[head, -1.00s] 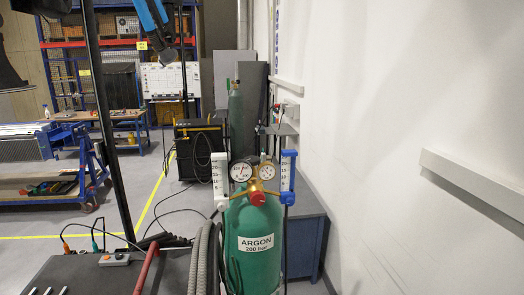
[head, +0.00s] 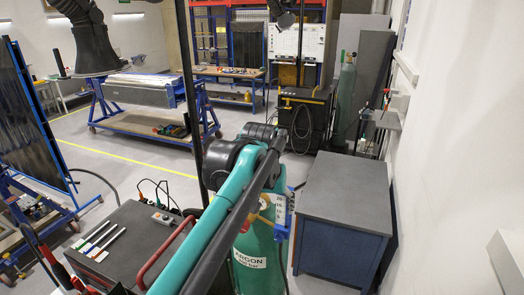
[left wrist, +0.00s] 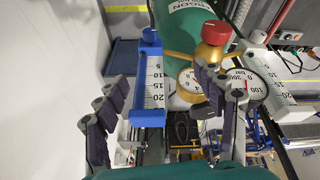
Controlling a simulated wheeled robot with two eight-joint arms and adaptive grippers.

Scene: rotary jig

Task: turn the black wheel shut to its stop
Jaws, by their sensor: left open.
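The green argon cylinder (head: 258,262) stands at lower centre in the head view, largely behind my left arm. Its regulator is mostly hidden there. In the left wrist view I see a red knob (left wrist: 215,32) on brass fittings, a round gauge (left wrist: 246,84) and a blue-framed flow tube (left wrist: 150,85) with a blue knob. My left gripper (left wrist: 163,82) is open, with its fingers apart on either side of the flow tube and brass parts. I cannot tell whether they touch anything. My right gripper is out of view.
A blue cabinet (head: 343,215) stands right of the cylinder, near the white wall (head: 455,130). A dark cart (head: 130,235) with a red handle is left of it. A thin dark post (head: 197,110) rises behind the cart. Open floor (head: 110,150) lies further left.

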